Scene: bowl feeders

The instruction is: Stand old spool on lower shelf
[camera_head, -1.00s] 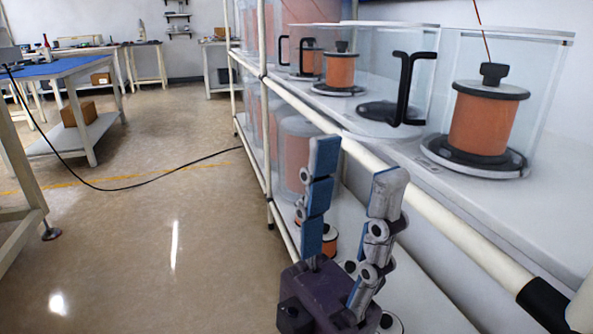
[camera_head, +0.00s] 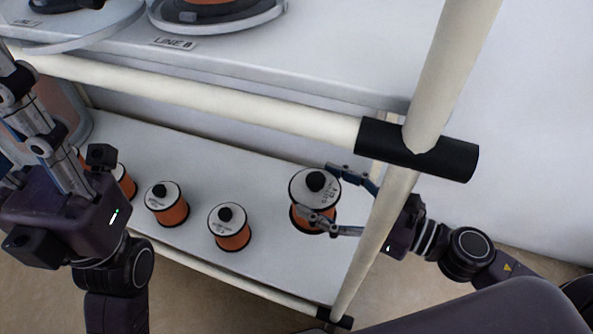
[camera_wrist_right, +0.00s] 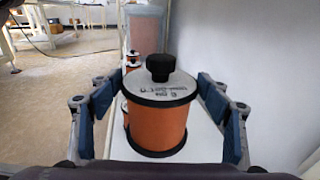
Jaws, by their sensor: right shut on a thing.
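An orange spool (camera_head: 314,198) with a pale labelled top disc and black knob is upright at the right end of the white lower shelf (camera_head: 275,265). My right gripper (camera_head: 325,195) comes in from the right past the post and is shut on it, one finger on each side. The spool (camera_wrist_right: 157,110) is upright between the fingers in the right wrist view. Its base looks at or very near the shelf surface; I cannot tell if it touches. My left gripper (camera_head: 25,125) is at the far left, its fingers apart and partly cut off by the frame edge.
Similar spools (camera_head: 229,227) (camera_head: 167,203) stand in a row to the left on the lower shelf. A cream rail (camera_head: 200,95) and post (camera_head: 385,235) frame the shelf. The upper shelf (camera_head: 330,60) carries feeders. Bare shelf lies between the spools.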

